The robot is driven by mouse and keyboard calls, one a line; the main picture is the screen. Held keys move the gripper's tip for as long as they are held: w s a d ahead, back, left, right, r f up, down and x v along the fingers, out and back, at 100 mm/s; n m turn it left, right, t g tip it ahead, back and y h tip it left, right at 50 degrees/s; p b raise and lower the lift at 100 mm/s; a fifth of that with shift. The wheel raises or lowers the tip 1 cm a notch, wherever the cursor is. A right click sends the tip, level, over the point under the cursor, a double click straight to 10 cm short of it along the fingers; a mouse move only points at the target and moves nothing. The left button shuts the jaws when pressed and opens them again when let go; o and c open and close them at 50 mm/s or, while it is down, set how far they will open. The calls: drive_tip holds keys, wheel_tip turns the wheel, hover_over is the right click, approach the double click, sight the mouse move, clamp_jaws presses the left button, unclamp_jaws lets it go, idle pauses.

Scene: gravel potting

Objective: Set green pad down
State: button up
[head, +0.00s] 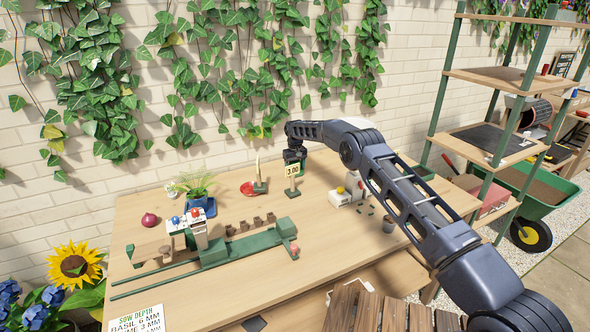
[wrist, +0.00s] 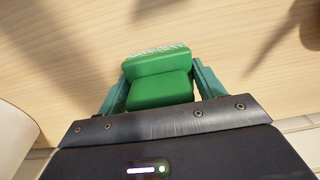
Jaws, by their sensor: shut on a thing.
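The green pad (wrist: 160,85) shows in the wrist view as a bright green block with a pale, rough strip along its far edge. It sits between the two teal fingers of my gripper (wrist: 158,88), which is shut on it. Pale wood grain lies beyond the pad; I cannot tell how far below the pad the wood is. The pad cannot be made out in the head view.
A red dish (head: 248,189) and a thin upright piece (head: 258,172) stand left of the sign. A long green rail fixture (head: 240,247) and several small brown pots lie in front. A blue-potted plant (head: 200,203) stands left; a white box (head: 340,200) is to the right.

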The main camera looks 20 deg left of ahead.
drive_tip(key=shift+f, duration=0.1)
drive_tip(key=o, duration=1)
wheel_tip(320, 180, up, 12)
drive_tip(key=shift+r, duration=0.1)
